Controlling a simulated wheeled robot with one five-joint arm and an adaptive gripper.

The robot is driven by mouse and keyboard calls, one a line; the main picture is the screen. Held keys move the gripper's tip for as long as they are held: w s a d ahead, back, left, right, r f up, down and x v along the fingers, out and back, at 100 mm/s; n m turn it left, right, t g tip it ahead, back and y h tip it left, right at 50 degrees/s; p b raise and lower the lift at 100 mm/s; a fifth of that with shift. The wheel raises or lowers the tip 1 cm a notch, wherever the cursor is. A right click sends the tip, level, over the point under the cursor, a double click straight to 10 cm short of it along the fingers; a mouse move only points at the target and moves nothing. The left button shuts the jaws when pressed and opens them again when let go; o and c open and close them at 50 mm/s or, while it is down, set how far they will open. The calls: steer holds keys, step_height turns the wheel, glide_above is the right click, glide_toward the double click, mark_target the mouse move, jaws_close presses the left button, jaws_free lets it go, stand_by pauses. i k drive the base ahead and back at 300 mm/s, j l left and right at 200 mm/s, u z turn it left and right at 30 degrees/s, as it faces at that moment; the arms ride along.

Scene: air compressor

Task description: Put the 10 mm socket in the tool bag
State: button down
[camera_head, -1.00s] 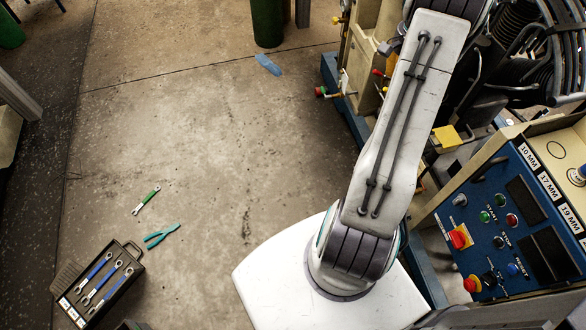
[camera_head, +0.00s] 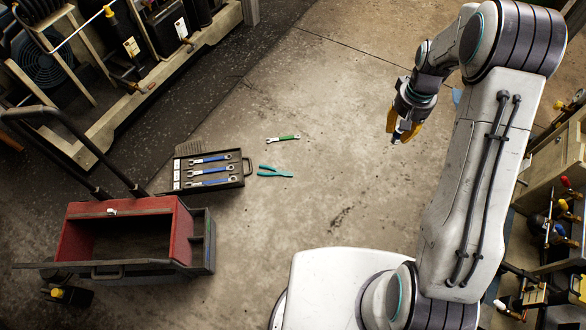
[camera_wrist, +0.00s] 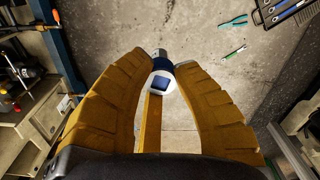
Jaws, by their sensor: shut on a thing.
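My gripper (camera_head: 403,128) has yellow fingers and hangs above the concrete floor at the upper right of the head view. In the wrist view my gripper (camera_wrist: 160,78) is shut on a small silver socket (camera_wrist: 163,85) with a blue band and a square opening facing the camera. No size marking can be read on it. The tool bag (camera_head: 182,232), red inside with dark outer sides and a long handle, stands open at the lower left of the head view. Its visible inside looks empty. My gripper is far to its right.
A black tray (camera_head: 237,182) of blue-handled wrenches lies behind the bag's right side. A green wrench (camera_head: 283,138) and teal pliers (camera_head: 272,171) lie nearby. Shelving (camera_head: 115,105) stands at the upper left. Floor between bag and gripper is mostly clear.

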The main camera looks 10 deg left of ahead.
mark_target(167, 250)
steer(key=j+u, duration=0.3)
steer(key=u, duration=0.2)
steer(key=j+u, duration=0.35)
steer(key=u, duration=0.15)
steer(key=j+u, duration=0.3)
steer(key=u, duration=0.2)
steer(key=i+j+u, duration=0.15)
steer(key=u, duration=0.35)
steer(key=i+j+u, duration=0.15)
steer(key=j+u, duration=0.15)
steer(key=u, duration=0.15)
steer(key=i+j+u, duration=0.15)
steer(key=u, duration=0.35)
steer(key=i+u, duration=0.25)
steer(key=u, duration=0.25)
